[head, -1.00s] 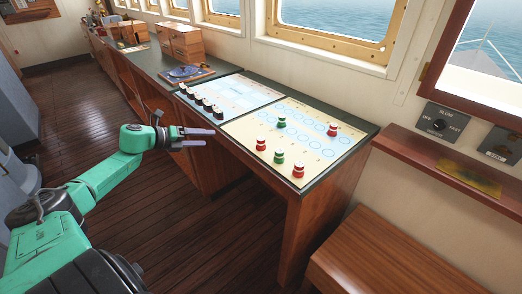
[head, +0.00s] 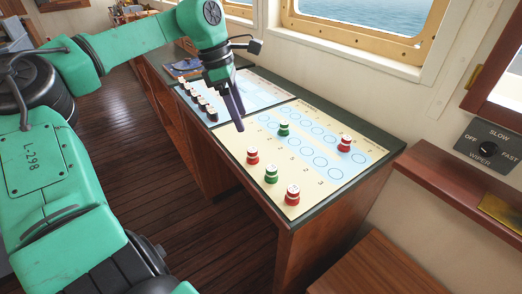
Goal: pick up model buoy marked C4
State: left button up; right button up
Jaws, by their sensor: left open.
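Several small model buoys stand on the cream chart (head: 312,182) at the near end of the counter. Three are red: one at the left (head: 252,156), one at the front (head: 292,195) and one at the far right (head: 344,144). Two are green: one between the front reds (head: 271,174) and one farther back (head: 284,129). Their top markings are too small to read, so I cannot tell which is C4. My left gripper (head: 238,122) is open and empty, pointing down above the chart's left edge, behind the left red buoy. My right gripper is not in view.
A row of dark pieces (head: 204,103) stands on the bluish chart (head: 254,94) to the left. The window wall (head: 385,90) bounds the counter's back. A wooden bench (head: 372,270) stands at the lower right. The plank floor (head: 160,190) on the left is clear.

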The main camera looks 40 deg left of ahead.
aim_at(252, 149)
pick_arm(q)
jog(key=x, duration=0.3)
jog(key=s+x, duration=0.1)
jog(key=x, duration=0.1)
jog(key=shift+d+f, duration=0.15)
jog(key=shift+f, duration=0.25)
jog(key=p+x, duration=0.1)
jog(key=x, duration=0.4)
jog(key=shift+w+d+f+p, duration=0.1)
jog(key=shift+d+f+p, duration=0.1)
jog(key=shift+p, duration=0.2)
jog(key=shift+f, duration=0.25)
jog(key=shift+w, duration=0.2)
grip_shut()
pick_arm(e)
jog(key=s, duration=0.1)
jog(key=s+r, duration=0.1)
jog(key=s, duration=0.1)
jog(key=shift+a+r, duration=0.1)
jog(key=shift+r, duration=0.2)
